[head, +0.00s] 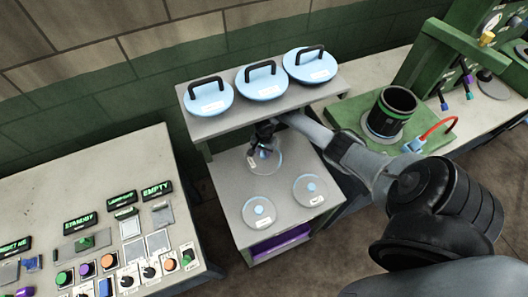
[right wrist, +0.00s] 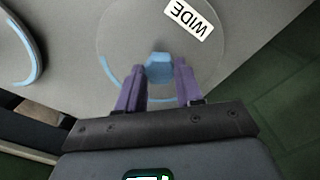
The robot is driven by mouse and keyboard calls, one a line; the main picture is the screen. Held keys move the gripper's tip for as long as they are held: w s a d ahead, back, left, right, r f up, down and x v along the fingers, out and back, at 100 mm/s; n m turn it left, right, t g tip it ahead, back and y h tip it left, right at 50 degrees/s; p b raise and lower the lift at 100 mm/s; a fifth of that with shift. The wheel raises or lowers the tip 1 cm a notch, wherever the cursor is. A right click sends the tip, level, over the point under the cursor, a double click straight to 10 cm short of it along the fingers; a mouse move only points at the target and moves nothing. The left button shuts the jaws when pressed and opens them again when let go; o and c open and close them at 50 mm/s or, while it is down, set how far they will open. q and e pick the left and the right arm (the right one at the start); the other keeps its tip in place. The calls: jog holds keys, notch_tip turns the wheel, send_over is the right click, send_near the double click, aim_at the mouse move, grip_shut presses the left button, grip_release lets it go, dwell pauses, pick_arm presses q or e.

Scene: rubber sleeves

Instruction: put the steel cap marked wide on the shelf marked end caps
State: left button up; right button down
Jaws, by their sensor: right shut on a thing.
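The steel cap marked WIDE (right wrist: 150,32) is a grey disc with a blue knob (right wrist: 159,66) at its middle. My right gripper (right wrist: 160,82) is shut on this knob, with one purple finger on each side. In the head view the cap (head: 272,166) is at the back of the lower grey surface, below the upper shelf's front edge, and my right gripper (head: 264,150) is over it. I cannot tell whether the cap rests there or hangs just above. No sign reading end caps is legible. My left gripper is not in view.
Two similar caps (head: 258,211) (head: 308,190) lie in front on the lower surface. The upper shelf (head: 225,124) bears three blue lids (head: 262,83) with black handles. A purple item (head: 280,244) sits underneath. A control desk (head: 80,150) stands left; a green machine with a black cylinder (head: 392,110) stands right.

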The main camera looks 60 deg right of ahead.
jog(key=c, duration=0.7)
grip_release()
jog(key=shift+f, duration=0.1)
jog(key=shift+c, duration=0.2)
